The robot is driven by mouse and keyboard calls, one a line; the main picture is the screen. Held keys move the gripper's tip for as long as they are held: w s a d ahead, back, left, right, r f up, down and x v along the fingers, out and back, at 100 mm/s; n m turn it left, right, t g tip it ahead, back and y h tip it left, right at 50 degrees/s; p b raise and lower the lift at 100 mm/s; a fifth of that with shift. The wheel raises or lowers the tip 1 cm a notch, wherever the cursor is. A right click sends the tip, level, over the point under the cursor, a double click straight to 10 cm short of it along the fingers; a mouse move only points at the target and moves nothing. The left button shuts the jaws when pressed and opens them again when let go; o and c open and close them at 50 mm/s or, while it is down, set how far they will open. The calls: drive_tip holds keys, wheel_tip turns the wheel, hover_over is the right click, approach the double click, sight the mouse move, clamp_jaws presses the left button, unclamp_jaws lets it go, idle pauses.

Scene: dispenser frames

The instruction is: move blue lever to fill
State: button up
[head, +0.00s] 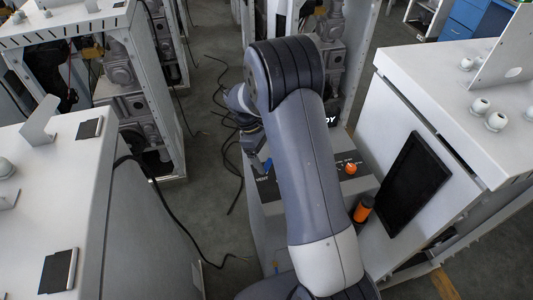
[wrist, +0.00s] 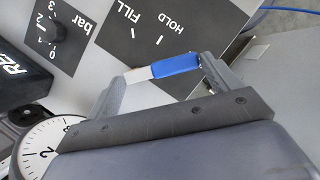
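The blue lever (wrist: 176,65) shows in the wrist view as a blue grip on a pale shaft, in front of a dark panel plate (wrist: 145,35) with the labels FILL and HOLD and white tick marks. My gripper (wrist: 163,68) is open, one finger at each end of the visible lever. The blue end lies close to the right finger; I cannot tell whether they touch. The lever's pivot is not clearly visible. In the head view a small blue piece, likely the lever (head: 266,165), shows beside my gripper (head: 254,155), which my arm partly hides.
White cabinets (head: 460,110) stand close; cables (head: 222,120) lie on the floor.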

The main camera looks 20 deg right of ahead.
drive_tip(key=c, duration=0.9)
drive_tip(key=shift+o, duration=0.2)
